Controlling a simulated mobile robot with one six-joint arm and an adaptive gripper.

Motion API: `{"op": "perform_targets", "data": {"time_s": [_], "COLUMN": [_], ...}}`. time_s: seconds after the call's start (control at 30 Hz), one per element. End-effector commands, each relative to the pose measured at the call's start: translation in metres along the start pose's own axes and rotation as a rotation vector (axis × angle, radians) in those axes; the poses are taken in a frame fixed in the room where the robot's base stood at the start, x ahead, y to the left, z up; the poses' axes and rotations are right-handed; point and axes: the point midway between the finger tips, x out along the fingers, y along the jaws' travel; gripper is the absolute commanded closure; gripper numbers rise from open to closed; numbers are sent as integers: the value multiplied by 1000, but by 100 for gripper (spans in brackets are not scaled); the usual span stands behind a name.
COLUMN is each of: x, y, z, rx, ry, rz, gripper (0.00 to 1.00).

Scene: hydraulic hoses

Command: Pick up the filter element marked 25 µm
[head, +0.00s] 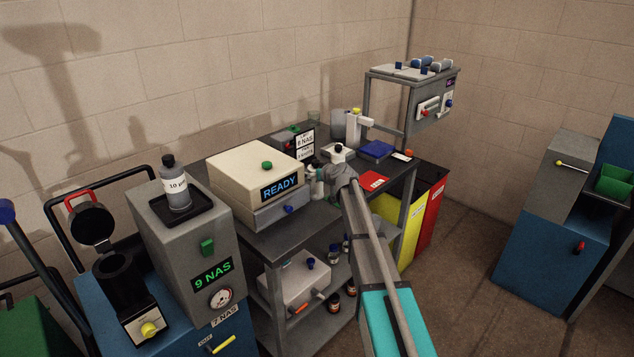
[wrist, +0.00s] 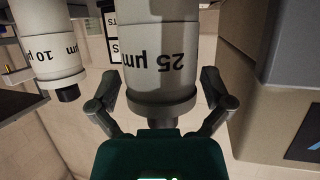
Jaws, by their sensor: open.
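The filter element marked 25 µm (wrist: 160,38) is a pale cylinder with a narrower lower neck, large in the middle of the wrist view; its lettering appears upside down. My gripper (wrist: 160,82) is open, with one finger on each side of it. I cannot tell whether the fingers touch it. Another pale element marked 10 µm (wrist: 45,50) is at the left of the wrist view, outside the fingers. In the head view my gripper (head: 316,178) is at the bench beside the cream box, and the arm and gripper largely hide the elements there.
The cream box with a READY display (head: 255,170) stands close left of my gripper. A bottle labelled 10 µ (head: 178,190) stands on a grey unit showing 9 NAS (head: 190,245). A red card (head: 373,181) and a blue case (head: 376,150) lie to the right on the dark bench.

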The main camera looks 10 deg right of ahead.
Motion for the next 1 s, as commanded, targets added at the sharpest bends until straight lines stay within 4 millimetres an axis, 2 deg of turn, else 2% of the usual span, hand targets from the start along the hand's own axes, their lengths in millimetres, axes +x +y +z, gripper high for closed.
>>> {"op": "perform_targets", "data": {"time_s": [0.03, 0.07, 0.43, 0.77, 1.0], "x": [0, 0, 0, 0, -4], "y": [0, 0, 0, 0, 0], "z": [0, 0, 0, -1, -9], "rx": [0, 0, 0, 0, 0], "ry": [0, 0, 0, 0, 0], "rz": [0, 0, 0, 0, 0], "gripper": [0, 6, 74, 74, 74]}}
